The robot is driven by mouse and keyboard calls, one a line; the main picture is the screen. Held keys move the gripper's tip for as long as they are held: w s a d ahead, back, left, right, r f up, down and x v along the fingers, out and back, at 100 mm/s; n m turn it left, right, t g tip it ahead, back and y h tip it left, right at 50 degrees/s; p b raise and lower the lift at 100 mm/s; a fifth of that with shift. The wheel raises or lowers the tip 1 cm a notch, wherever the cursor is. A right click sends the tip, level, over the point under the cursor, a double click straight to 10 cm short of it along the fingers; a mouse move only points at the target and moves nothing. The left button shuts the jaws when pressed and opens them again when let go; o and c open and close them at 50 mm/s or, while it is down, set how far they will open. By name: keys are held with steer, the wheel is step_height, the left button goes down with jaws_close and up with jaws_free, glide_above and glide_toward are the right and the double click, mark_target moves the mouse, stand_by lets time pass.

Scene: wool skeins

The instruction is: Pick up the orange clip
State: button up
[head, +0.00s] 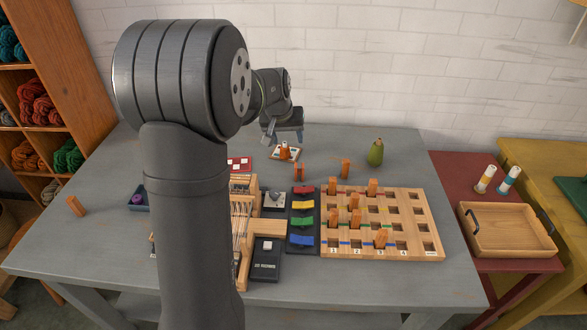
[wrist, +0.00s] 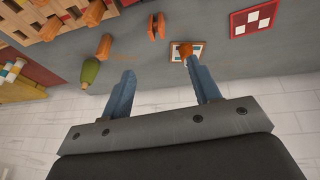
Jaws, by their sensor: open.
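A small orange piece with two upright parallel slats, which looks like the orange clip (head: 299,171), stands on the grey table behind the color-strip panel. It also shows in the wrist view (wrist: 157,27), at the top middle. My gripper (head: 286,139) is open and empty above the back of the table. In the wrist view its two blue-grey fingers (wrist: 158,70) point toward the clip, apart from it.
A green pear-shaped object (head: 376,152) stands at the back right. A wooden slotted board (head: 425,215) holds several orange blocks. A panel with colored strips (head: 302,222) and a loom (head: 243,215) are in front. My arm hides part of the table. The table's back right is mostly clear.

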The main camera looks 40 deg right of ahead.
steer(key=t, duration=0.1)
glide_toward(299, 170)
steer(key=shift+y, duration=0.3)
steer(key=x, duration=0.5)
steer(key=shift+s+d+f, duration=0.2)
steer(key=shift+d+f, duration=0.05)
steer(key=shift+w+x, duration=0.15)
steer(key=shift+x, duration=1.25)
steer(key=shift+w+x, duration=0.15)
steer(key=shift+x, duration=1.3)
steer(key=shift+d+r, duration=0.15)
steer(key=shift+c, duration=0.5)
steer(key=c, duration=0.9)
